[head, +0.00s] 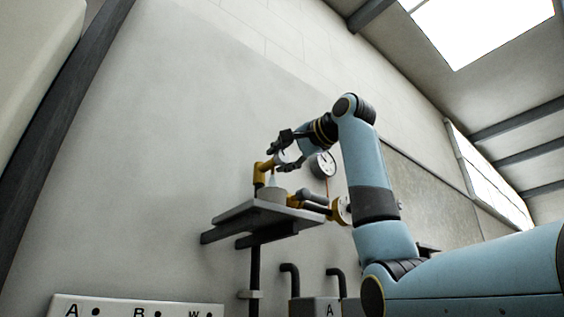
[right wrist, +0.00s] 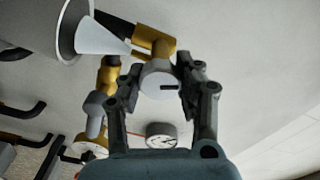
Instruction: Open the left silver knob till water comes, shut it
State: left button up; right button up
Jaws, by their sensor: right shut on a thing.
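The silver knob (right wrist: 160,82) is a round pale disc with a dark slot on a brass valve (right wrist: 155,42), which also shows in the head view (head: 262,170). My right gripper (right wrist: 162,92) is shut on this knob, one finger on each side. In the head view my right gripper (head: 284,154) is up at the brass valve, and the knob is mostly hidden there. A pale cone that looks like water (right wrist: 100,38) widens from the valve's outlet towards a grey cup (right wrist: 70,28). The cone (head: 272,181) also shows above the cup (head: 272,195). My left gripper is not in view.
The cup stands on a grey shelf (head: 232,218) on a dark post. A second brass valve (head: 341,210) with a grey handle (right wrist: 95,107) is close by on the right. A round gauge (head: 323,164) is behind my gripper. Dark bent pipes (head: 291,280) rise below.

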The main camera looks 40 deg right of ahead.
jog(key=shift+m, duration=0.4)
jog(key=o, duration=1.2)
jog(key=shift+d, duration=0.1)
jog(key=s, duration=0.8)
jog(key=s+d, duration=0.1)
jog(key=s, duration=0.3)
jog(key=shift+f, duration=0.1)
